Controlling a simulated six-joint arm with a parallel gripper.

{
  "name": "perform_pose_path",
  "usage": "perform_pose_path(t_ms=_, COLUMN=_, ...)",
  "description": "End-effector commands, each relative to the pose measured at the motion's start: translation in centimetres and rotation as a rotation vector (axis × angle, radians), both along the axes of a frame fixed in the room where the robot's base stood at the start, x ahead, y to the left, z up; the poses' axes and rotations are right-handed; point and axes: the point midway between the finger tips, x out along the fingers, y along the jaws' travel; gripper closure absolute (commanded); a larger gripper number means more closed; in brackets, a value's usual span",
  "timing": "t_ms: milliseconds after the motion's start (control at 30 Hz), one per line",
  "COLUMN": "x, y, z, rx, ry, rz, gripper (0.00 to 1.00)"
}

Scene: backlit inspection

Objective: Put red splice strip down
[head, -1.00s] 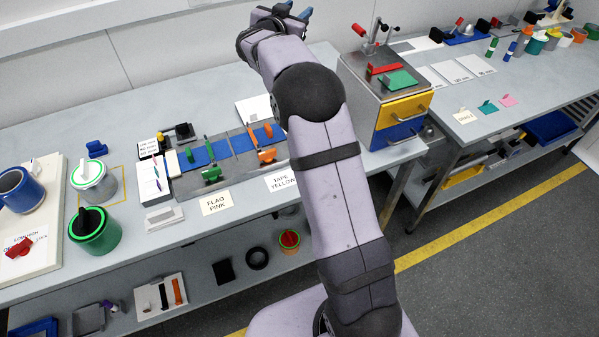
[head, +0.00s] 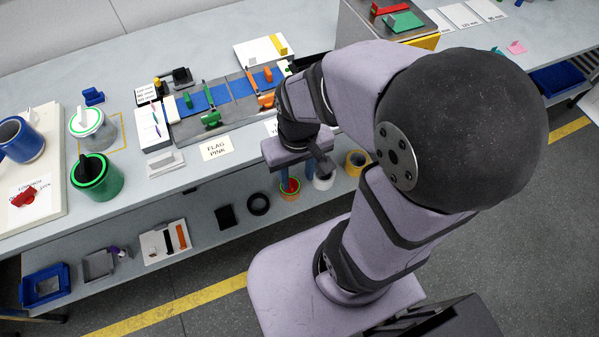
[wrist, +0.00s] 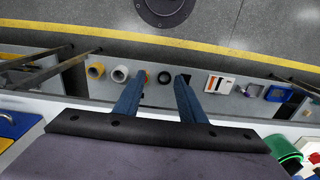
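My gripper (wrist: 160,82) shows in the wrist view with its two blue fingers apart and nothing between them. A long red strip (head: 388,10) lies on top of the metal drawer cabinet beside a green piece, far from my gripper. A small red piece (head: 24,196) lies on the white board at the far left. I cannot tell which of these is the splice strip.
The bench holds a grey fixture with blue pads (head: 205,98), a green cup (head: 98,178), a white cup (head: 90,128) and a "FLAG PINK" card (head: 217,148). The lower shelf holds a black ring (head: 258,204), a blue tray (head: 45,286) and a yellow roll (head: 357,160).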

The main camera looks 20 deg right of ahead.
Motion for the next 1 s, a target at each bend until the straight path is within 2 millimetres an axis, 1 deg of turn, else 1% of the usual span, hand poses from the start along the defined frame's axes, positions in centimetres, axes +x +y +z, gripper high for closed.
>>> perform_pose_path(t_ms=67, x=-0.7, y=-0.2, z=-0.1, rx=-0.009, ry=0.017, rz=0.001, gripper=0.63)
perform_pose_path(t_ms=100, x=-0.9, y=-0.2, z=-0.1, rx=-0.010, ry=0.020, rz=0.001, gripper=0.70)
perform_pose_path(t_ms=133, x=-1.0, y=-0.2, z=-0.1, rx=-0.011, ry=0.022, rz=0.001, gripper=0.75)
perform_pose_path(t_ms=500, x=-0.7, y=-0.3, z=-0.1, rx=-0.011, ry=0.017, rz=0.000, gripper=0.75)
perform_pose_path(t_ms=567, x=-0.2, y=-0.6, z=-0.1, rx=-0.017, ry=0.005, rz=-0.007, gripper=0.75)
perform_pose_path(t_ms=633, x=1.1, y=-1.5, z=0.0, rx=-0.035, ry=-0.027, rz=-0.022, gripper=0.75)
perform_pose_path(t_ms=667, x=2.0, y=-2.1, z=0.1, rx=-0.046, ry=-0.048, rz=-0.033, gripper=0.75)
perform_pose_path(t_ms=767, x=6.1, y=-5.1, z=0.7, rx=-0.100, ry=-0.154, rz=-0.080, gripper=0.75)
perform_pose_path(t_ms=800, x=8.3, y=-6.8, z=1.2, rx=-0.127, ry=-0.212, rz=-0.104, gripper=0.75)
perform_pose_path(t_ms=867, x=12.0, y=-9.9, z=2.2, rx=-0.170, ry=-0.315, rz=-0.142, gripper=0.75)
perform_pose_path(t_ms=900, x=14.6, y=-12.3, z=3.0, rx=-0.199, ry=-0.393, rz=-0.166, gripper=0.75)
perform_pose_path(t_ms=967, x=18.6, y=-16.1, z=4.7, rx=-0.238, ry=-0.518, rz=-0.195, gripper=0.75)
perform_pose_path(t_ms=1000, x=20.9, y=-18.6, z=5.9, rx=-0.258, ry=-0.600, rz=-0.210, gripper=0.75)
